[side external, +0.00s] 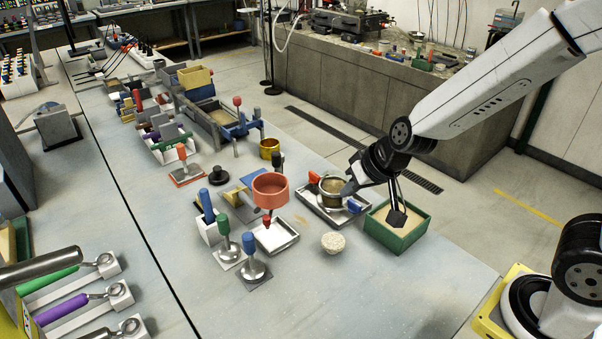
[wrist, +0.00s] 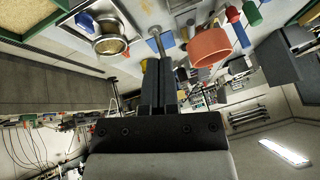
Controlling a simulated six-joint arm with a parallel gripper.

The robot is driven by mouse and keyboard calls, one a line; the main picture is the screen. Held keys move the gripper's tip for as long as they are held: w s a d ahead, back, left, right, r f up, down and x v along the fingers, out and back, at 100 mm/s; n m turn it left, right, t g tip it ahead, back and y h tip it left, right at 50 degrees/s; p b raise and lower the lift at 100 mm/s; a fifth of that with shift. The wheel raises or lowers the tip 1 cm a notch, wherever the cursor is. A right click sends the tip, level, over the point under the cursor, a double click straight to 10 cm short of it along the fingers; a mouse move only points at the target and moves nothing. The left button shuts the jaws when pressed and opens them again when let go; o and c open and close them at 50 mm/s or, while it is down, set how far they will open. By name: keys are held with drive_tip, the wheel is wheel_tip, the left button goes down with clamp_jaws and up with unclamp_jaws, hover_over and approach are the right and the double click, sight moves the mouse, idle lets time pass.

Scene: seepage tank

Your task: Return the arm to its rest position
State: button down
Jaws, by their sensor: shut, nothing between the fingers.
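My gripper (side external: 396,216) hangs at the end of the white arm, at the right of the bench in the side external view. It appears over or in front of the green box of sand (side external: 412,243); its exact height cannot be told. In the wrist view my gripper (wrist: 159,70) has its two dark fingers together, with nothing between them. The arm is bent, with its forearm sloping down to the left.
A metal pot (side external: 333,190) stands on a tray left of the green box. A red-orange cup (side external: 270,188) stands over a white tray (side external: 276,237). A bowl of pale grains (side external: 333,243) is nearby. The bench's front right (side external: 400,295) is clear.

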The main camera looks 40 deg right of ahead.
drive_tip(key=s+d+f+n+g+h, duration=0.1)
drive_tip(key=s+d+f+n+g, duration=0.1)
drive_tip(key=s+d, duration=0.3)
drive_tip(key=s+f+g, duration=0.1)
drive_tip(key=s, duration=0.2)
drive_tip(key=shift+s+d+f+g+h, duration=0.3)
drive_tip(key=shift+s, duration=0.1)
